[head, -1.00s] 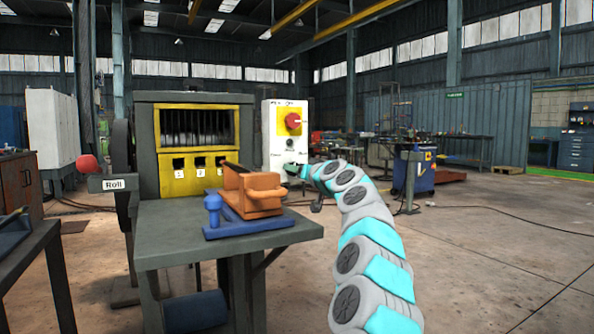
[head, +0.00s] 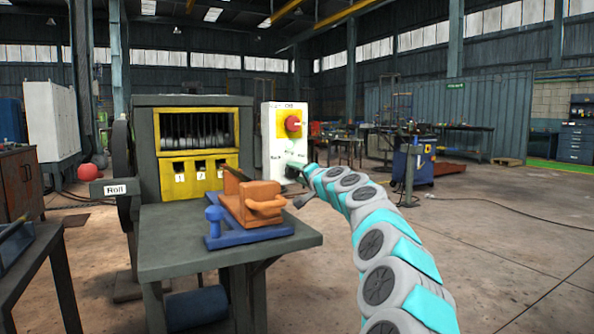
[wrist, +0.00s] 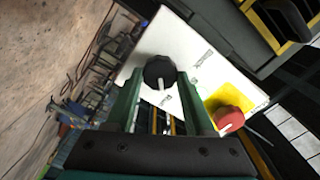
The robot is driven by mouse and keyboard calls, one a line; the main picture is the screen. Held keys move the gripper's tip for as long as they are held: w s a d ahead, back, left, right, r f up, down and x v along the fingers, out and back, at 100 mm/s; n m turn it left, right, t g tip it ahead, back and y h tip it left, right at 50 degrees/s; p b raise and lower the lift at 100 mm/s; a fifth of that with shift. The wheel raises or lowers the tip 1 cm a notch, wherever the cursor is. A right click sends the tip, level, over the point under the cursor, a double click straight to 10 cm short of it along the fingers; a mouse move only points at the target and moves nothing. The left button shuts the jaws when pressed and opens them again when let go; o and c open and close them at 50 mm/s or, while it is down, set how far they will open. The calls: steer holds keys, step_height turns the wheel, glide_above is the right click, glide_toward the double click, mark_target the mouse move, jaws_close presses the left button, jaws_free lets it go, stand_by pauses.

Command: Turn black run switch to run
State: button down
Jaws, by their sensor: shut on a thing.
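The black run switch (wrist: 160,72) is a round knob with a white pointer line, on a white control panel (wrist: 200,60). In the wrist view it sits between the two fingers of my gripper (wrist: 160,90), which is shut on it. The pointer line points down in that view, toward a small printed label on the panel. In the head view the panel (head: 271,145) stands right of the machine, and my gripper (head: 294,166) reaches its lower part. The black switch is hidden there by my gripper.
A red knob (head: 292,123) on a yellow plate sits above on the panel, right of my fingers in the wrist view (wrist: 229,118). A grey table (head: 165,240) with an orange and blue fixture (head: 250,208) stands left of my arm. The floor to the right is open.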

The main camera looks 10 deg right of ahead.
steer(key=shift+m, duration=0.5)
steer(key=shift+c, duration=1.3)
jaws_free()
steer(key=shift+s+d, duration=0.1)
steer(key=shift+s, duration=0.05)
steer(key=v, duration=0.7)
steer(key=shift+s+b, duration=0.25)
steer(key=shift+b, duration=0.1)
